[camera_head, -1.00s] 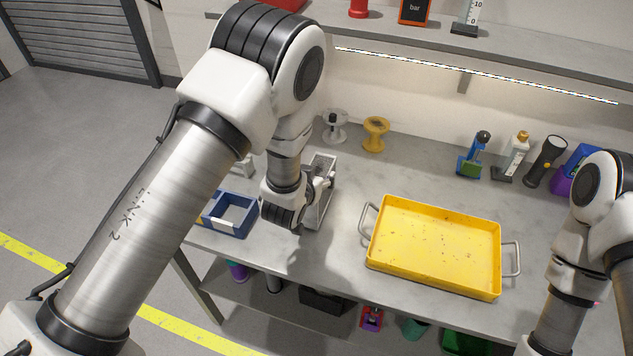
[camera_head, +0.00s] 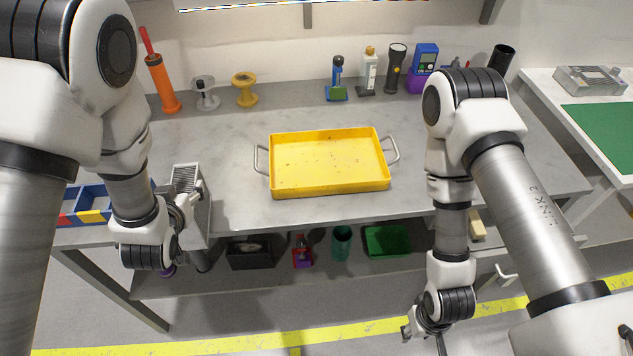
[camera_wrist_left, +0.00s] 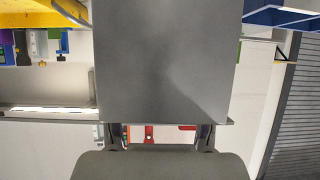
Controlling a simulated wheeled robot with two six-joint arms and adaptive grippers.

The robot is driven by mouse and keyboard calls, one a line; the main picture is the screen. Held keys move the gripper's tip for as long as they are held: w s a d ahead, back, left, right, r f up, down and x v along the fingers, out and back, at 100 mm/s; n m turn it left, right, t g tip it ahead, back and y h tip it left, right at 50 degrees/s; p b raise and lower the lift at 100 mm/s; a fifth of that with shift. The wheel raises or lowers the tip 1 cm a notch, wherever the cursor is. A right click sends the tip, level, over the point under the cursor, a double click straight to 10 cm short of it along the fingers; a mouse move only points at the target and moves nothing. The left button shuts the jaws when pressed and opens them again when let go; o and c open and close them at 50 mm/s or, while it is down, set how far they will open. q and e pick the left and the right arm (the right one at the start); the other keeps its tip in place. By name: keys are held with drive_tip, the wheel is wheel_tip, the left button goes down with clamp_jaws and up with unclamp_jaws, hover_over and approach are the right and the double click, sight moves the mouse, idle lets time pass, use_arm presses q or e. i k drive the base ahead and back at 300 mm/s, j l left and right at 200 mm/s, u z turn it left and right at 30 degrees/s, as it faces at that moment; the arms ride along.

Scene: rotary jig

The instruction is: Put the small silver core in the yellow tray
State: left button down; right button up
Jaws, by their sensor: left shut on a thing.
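The silver core (camera_head: 200,215), a grey block with a ribbed top, is at the left front of the bench. My left gripper (camera_head: 184,208) is shut on it, with its fingers partly hidden by my wrist. In the left wrist view the core (camera_wrist_left: 165,60) fills the middle as a plain grey face. The yellow tray (camera_head: 330,190) lies empty on the bench to the right of the core, apart from it. A corner of the tray (camera_wrist_left: 35,18) shows in the left wrist view. My right gripper (camera_head: 420,328) hangs low in front of the bench; its fingers are too small to read.
A blue bin (camera_head: 88,192) sits left of my left gripper. An orange tool (camera_head: 162,85), a grey spool (camera_head: 206,92) and a yellow spool (camera_head: 245,90) stand behind. Several bottles and tools line the back. The bench (camera_head: 225,135) between core and tray is bare.

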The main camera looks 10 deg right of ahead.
sight(310, 156)
drive_tip(key=z, duration=0.4)
drive_tip(key=k+z, duration=0.15)
drive_tip(key=z, duration=0.3)
drive_tip(key=j+z, duration=0.1)
drive_tip(key=z, duration=0.3)
drive_tip(key=k+z, duration=0.15)
drive_tip(key=z, duration=0.25)
drive_tip(key=k+j, duration=0.2)
drive_tip(key=j, duration=0.2)
drive_tip(key=k+j, duration=0.2)
drive_tip(key=j, duration=0.2)
drive_tip(key=k+j+z, duration=0.1)
drive_tip(key=j, duration=0.3)
drive_tip(key=k+j, duration=0.5)
drive_tip(key=j, duration=0.25)
drive_tip(key=i, duration=1)
drive_tip(key=z, duration=0.05)
